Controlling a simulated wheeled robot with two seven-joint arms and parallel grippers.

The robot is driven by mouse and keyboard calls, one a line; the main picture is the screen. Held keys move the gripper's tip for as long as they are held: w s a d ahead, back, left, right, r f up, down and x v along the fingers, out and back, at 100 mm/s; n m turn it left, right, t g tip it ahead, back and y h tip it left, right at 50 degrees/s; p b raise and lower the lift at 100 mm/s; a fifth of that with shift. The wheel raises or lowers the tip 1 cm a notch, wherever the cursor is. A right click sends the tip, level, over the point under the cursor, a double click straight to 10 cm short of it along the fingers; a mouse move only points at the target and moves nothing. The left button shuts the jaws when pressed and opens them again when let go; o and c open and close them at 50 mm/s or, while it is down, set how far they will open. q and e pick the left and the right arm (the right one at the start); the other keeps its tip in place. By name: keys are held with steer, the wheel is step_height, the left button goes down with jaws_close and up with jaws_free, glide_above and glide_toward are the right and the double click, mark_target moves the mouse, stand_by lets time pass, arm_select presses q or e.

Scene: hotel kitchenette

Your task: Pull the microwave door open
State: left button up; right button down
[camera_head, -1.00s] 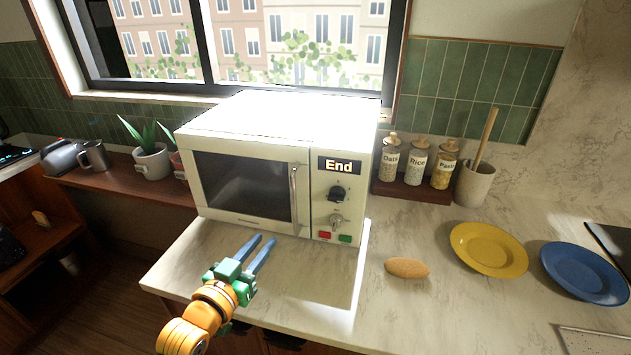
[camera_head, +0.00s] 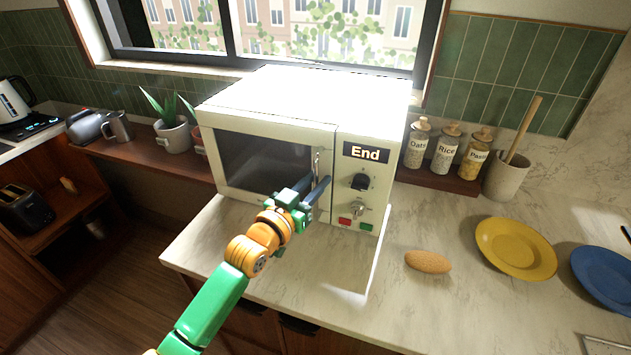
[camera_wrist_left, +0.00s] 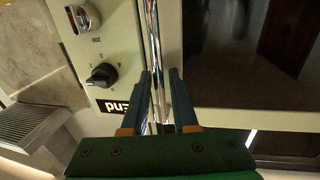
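The white microwave (camera_head: 290,95) stands on the marble counter with its door (camera_head: 255,165) shut and its display reading "End". The upright metal door handle (camera_head: 317,165) is at the right side of the door, left of the control panel (camera_head: 362,185). My left gripper (camera_head: 314,188) is at the handle's lower part in the head view. In the left wrist view, the gripper (camera_wrist_left: 162,85) has its two blue fingers apart, one on each side of the handle (camera_wrist_left: 154,40). A gap shows beside the handle, so the fingers are not closed on it. My right gripper is not in view.
A bread roll (camera_head: 428,261), a yellow plate (camera_head: 515,248) and a blue plate (camera_head: 606,275) lie on the counter to the right. Labelled jars (camera_head: 445,155) and a utensil pot (camera_head: 506,180) stand behind. Potted plants (camera_head: 172,130) stand left of the microwave. The counter front is clear.

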arm_select(q)
steer(key=shift+s, duration=0.1)
jaws_close()
stand_by(1.2)
